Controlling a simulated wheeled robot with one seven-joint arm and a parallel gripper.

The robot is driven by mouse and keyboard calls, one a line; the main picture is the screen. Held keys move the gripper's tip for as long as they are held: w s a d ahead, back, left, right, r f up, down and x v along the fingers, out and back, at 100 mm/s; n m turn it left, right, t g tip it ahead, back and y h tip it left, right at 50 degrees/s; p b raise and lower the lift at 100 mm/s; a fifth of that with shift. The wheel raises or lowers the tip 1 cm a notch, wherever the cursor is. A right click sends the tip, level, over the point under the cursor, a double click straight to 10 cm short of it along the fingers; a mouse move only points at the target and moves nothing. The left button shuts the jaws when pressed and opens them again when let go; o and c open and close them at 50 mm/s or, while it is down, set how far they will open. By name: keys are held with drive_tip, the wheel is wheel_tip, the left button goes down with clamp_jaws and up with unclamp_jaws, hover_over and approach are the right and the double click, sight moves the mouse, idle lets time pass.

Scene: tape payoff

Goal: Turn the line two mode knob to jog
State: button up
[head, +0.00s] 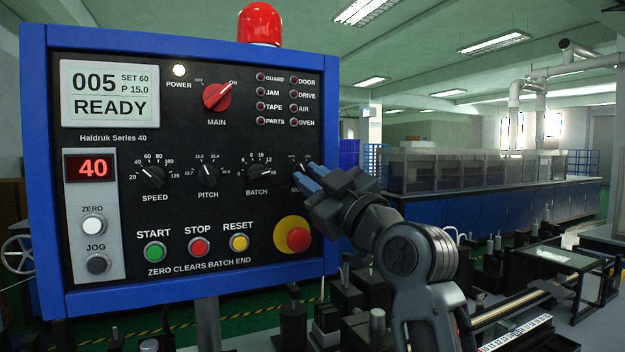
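The mode knob (301,169) is a small black knob at the right end of the lower knob row on the blue-framed control panel (200,118). Its label is partly covered and only its first letters show. My gripper (306,177) has its two blue fingers at this knob, coming from the right, with their tips a little apart. The fingers hide much of the knob and its scale, so its setting cannot be read. I cannot tell whether the fingers touch or grip it. No line number shows on the panel.
Left of the mode knob are the batch knob (259,172), pitch knob (208,174) and speed knob (154,176). A red emergency button (299,239) on yellow lies below my gripper. The red main switch (217,96) is higher up. The display (109,94) reads READY.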

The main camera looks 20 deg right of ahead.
drive_tip(key=shift+a+r+m, duration=0.1)
drive_tip(key=shift+r+m, duration=0.05)
drive_tip(key=shift+m, duration=0.35)
clamp_jaws()
drive_tip(key=shift+m+h, duration=0.3)
drive_tip(key=shift+h, duration=0.1)
drive_tip(key=m+h, duration=0.1)
drive_tip(key=m, duration=0.1)
drive_tip(key=m+h+p, duration=0.1)
drive_tip(key=m, duration=0.2)
drive_tip(key=m+t+h, duration=0.1)
drive_tip(key=m, duration=0.1)
drive_tip(key=shift+a+h+p, duration=0.4)
drive_tip(key=m+h, duration=0.1)
drive_tip(key=m, duration=0.1)
drive_tip(key=m+h+b, duration=0.1)
drive_tip(key=m, duration=0.2)
drive_tip(key=shift+a+h, duration=0.1)
drive_tip(key=shift+h, duration=0.3)
drive_tip(key=shift+m+g+h+b, duration=0.4)
drive_tip(key=shift+m+h+b, duration=0.45)
drive_tip(key=shift+m, duration=1.05)
drive_tip(key=shift+r, duration=0.15)
drive_tip(key=o, duration=0.6)
unclamp_jaws()
drive_tip(key=shift+o, duration=0.5)
drive_tip(key=shift+w+f, duration=0.15)
drive_tip(key=shift+f, duration=0.05)
drive_tip(key=shift+b, duration=0.3)
